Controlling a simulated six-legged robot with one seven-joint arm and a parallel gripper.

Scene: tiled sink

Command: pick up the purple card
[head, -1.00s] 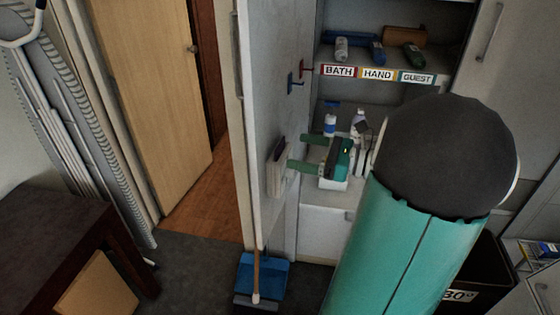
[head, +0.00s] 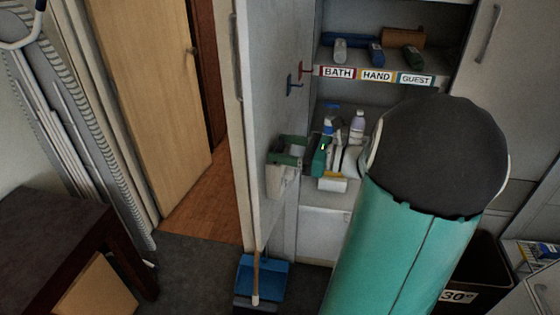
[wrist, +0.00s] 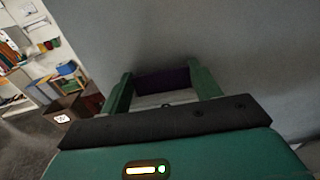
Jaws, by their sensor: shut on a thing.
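The purple card (wrist: 163,81) shows in the wrist view as a dark purple strip between the two green fingers of my gripper (wrist: 160,72). My gripper is shut on it, near the grey door surface. In the head view my gripper (head: 287,150) is at the pale holder (head: 281,182) on the inner face of the open cabinet door. Its green fingers lie across the holder's upper part. I cannot make out the card in the head view, and its lower part is hidden in the wrist view.
The open cabinet door (head: 258,215) stands close to my gripper. Bottles (head: 357,126) stand on the shelf to the right. A blue dustpan (head: 263,277) is below, near the door's bottom. A dark bin (head: 478,270) is at the lower right.

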